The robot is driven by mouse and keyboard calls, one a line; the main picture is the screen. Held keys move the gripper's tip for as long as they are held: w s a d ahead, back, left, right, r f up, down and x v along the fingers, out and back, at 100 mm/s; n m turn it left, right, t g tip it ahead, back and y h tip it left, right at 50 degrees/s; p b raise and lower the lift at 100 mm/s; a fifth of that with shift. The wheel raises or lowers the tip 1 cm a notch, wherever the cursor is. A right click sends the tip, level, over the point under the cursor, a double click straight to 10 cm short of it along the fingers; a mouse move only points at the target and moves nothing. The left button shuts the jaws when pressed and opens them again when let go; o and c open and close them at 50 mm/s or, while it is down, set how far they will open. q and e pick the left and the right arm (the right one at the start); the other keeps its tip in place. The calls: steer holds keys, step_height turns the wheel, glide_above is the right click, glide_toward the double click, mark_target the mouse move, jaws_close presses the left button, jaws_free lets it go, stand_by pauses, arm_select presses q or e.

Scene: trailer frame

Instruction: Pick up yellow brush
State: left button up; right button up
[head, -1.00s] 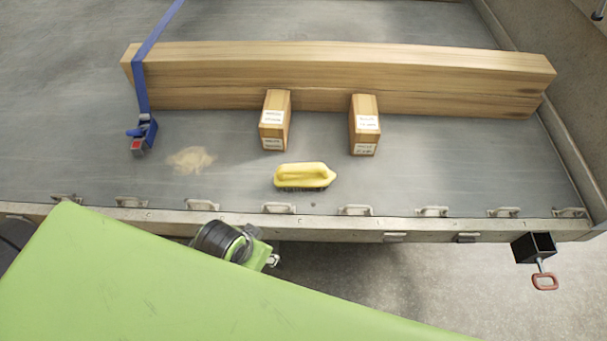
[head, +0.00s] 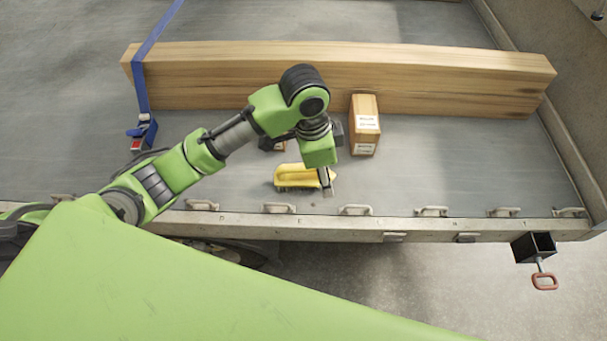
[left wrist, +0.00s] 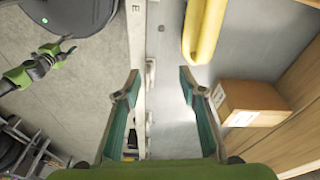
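The yellow brush (head: 293,176) lies bristles down on the grey trailer bed, near its front edge. My left arm reaches over the bed, and my left gripper (head: 327,184) points down at the brush's right end, partly covering it. In the left wrist view my left gripper (left wrist: 160,92) is open, with nothing between its fingers. There the brush (left wrist: 203,30) shows at the top, beyond the fingertips and toward the right finger. My right gripper (left wrist: 68,46) appears small at the left of the left wrist view, its fingers seemingly apart. It is out of the head view.
A long wooden beam (head: 430,78) lies behind the brush. A blue strap (head: 143,90) crosses the beam. Metal loops (head: 356,210) line the bed's front edge.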

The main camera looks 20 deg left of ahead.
arm_select(q)
step_height(320, 180, up, 7)
steer(key=y, duration=0.2)
glide_above(305, 175)
steer(key=shift+m+g, duration=0.3)
steer(key=shift+g, duration=0.1)
steer(key=f, duration=1.3)
steer(key=shift+s+f+p, duration=0.2)
steer(key=shift+f+p, duration=0.15)
jaws_close()
